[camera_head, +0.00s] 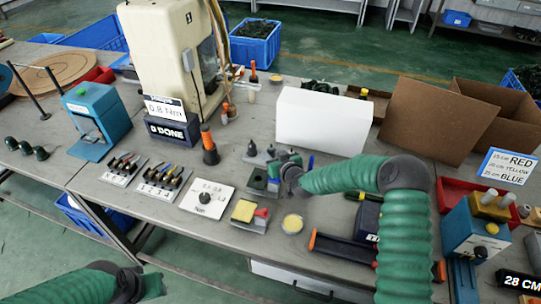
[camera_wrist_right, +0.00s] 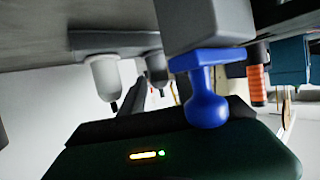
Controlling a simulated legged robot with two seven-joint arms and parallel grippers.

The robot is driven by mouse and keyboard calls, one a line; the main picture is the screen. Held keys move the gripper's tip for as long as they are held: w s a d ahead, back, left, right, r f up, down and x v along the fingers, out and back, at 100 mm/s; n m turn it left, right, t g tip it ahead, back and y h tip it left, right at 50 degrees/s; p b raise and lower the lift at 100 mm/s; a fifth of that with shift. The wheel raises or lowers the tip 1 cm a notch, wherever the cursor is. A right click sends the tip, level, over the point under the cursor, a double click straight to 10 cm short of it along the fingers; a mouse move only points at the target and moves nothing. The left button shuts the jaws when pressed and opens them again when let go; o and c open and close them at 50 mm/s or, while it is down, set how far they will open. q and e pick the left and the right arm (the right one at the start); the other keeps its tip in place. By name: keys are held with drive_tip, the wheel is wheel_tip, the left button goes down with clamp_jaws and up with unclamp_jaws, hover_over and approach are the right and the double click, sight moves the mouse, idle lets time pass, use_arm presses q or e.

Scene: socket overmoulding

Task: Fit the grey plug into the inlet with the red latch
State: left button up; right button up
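Several small grey plug-like pieces (camera_head: 253,149) stand upright at mid-table; I cannot tell which is the grey plug. A red latch (camera_head: 262,213) sits beside a yellow block (camera_head: 243,210) on a grey base, apparently the inlet. My right gripper (camera_head: 285,173) is low over the table, behind and right of that latch, next to the grey pieces. Its fingers are mostly hidden, so its grip is unclear. My left gripper (camera_head: 130,284) is at the lower left, away from these.
A blue knobbed piece (camera_wrist_right: 207,98) is close to my right wrist camera. A white box (camera_head: 322,121) stands behind my right gripper. A round yellow dish (camera_head: 292,223) and a dial plate (camera_head: 207,198) lie near the front.

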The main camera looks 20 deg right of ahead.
sight(273, 153)
drive_tip(key=x, duration=0.3)
drive_tip(key=shift+d+f, duration=0.1)
drive_tip(key=shift+f, duration=0.05)
drive_tip(key=shift+w+d+f, duration=0.1)
drive_tip(key=shift+w, duration=0.05)
drive_tip(key=shift+c, duration=1.2)
clamp_jaws()
